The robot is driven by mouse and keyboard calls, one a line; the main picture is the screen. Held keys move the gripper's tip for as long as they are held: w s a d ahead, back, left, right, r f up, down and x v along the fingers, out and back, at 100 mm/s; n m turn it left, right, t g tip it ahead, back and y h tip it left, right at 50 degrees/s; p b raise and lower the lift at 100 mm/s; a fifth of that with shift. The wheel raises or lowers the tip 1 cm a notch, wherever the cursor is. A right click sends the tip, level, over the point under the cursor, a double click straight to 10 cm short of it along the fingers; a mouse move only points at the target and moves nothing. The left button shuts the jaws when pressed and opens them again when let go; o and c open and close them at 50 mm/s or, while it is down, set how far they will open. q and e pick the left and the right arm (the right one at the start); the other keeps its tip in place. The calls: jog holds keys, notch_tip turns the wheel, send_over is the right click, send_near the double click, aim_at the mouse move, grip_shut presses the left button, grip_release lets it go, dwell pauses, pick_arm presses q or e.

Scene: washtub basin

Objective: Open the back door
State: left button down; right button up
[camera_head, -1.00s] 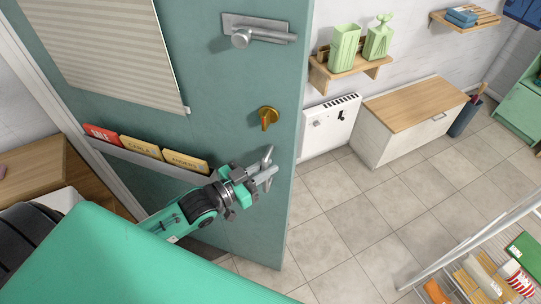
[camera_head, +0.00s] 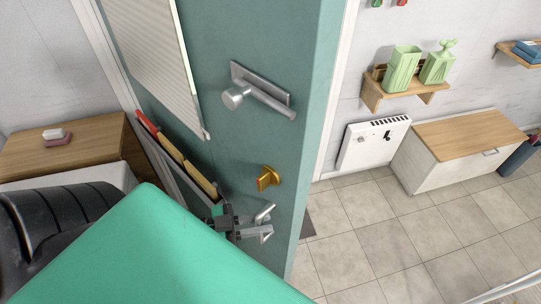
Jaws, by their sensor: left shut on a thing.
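The teal back door (camera_head: 225,60) stands ajar, with its edge swung away from the white frame strip (camera_head: 340,90) at right. Its silver lever handle (camera_head: 258,90) and brass thumb-turn (camera_head: 268,178) are on the face toward me. My left gripper (camera_head: 262,224) is low on the door face, below the thumb-turn, with its fingers toward the door's free edge. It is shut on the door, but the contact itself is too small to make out. My green arm cover hides the arm behind it. My right gripper is not in view.
A pocket with cards (camera_head: 180,158) and a blind (camera_head: 155,50) are on the door. A wooden cabinet (camera_head: 70,150) stands left. At right are a shelf with green bottles (camera_head: 405,92), a white heater (camera_head: 372,142) and a bench (camera_head: 465,135).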

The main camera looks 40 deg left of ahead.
pick_arm(q)
jog(key=shift+s+a, duration=0.2)
jog(key=shift+s, duration=0.65)
jog(key=c, duration=1.4)
grip_release()
jog(key=shift+c, duration=0.2)
jog(key=shift+a, duration=0.1)
jog(key=p+v, duration=0.5)
jog(key=v, duration=0.8)
jog(key=shift+s+a, duration=0.2)
jog(key=shift+a, duration=0.1)
